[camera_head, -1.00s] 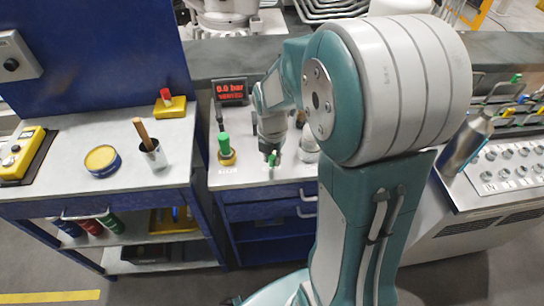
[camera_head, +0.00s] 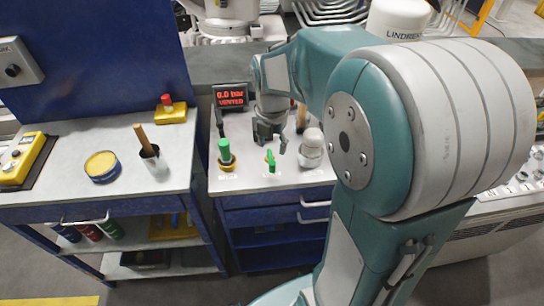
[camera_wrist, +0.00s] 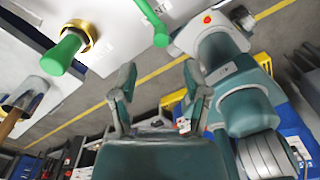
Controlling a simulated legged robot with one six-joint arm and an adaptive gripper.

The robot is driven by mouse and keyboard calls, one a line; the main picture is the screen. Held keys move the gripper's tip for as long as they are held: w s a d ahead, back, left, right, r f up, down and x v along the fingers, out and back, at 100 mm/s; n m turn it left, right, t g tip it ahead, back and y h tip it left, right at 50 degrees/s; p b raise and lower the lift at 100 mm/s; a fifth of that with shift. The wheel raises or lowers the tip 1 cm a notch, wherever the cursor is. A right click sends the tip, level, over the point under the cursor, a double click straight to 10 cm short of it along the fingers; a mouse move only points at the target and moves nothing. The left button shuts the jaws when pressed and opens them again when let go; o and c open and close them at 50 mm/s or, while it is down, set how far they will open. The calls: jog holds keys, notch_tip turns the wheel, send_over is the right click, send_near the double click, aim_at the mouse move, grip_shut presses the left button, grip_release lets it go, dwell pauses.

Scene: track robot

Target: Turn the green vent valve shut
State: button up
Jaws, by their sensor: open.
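I cannot read the labels by either.
A display (camera_head: 231,96) behind the handles reads 0.0 bar, VENTED. A white domed part (camera_head: 311,146) stands close right of the lever. A left bench holds a cup with a wooden-handled tool (camera_head: 152,157), a yellow tin (camera_head: 102,164) and a red-knobbed yellow block (camera_head: 170,110).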

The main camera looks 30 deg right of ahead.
notch_tip(320, 180, up, 5)
jog(key=shift+f, duration=0.2)
dwell(0.4)
jog(key=s+a+r+m+t, duration=0.2)
jog(key=s+m, duration=0.5)
jog(key=m, duration=0.5)
jog(key=s+a+r+m+t, duration=0.2)
jog(key=s+m, duration=0.5)
jog(key=m, duration=0.6)
jog(key=a+t, duration=0.1)
jog(key=a, duration=0.1)
jog(key=shift+s+a+r+m+t, duration=0.2)
jog(key=shift+a+m+t, duration=0.1)
jog(key=shift+a, duration=0.1)
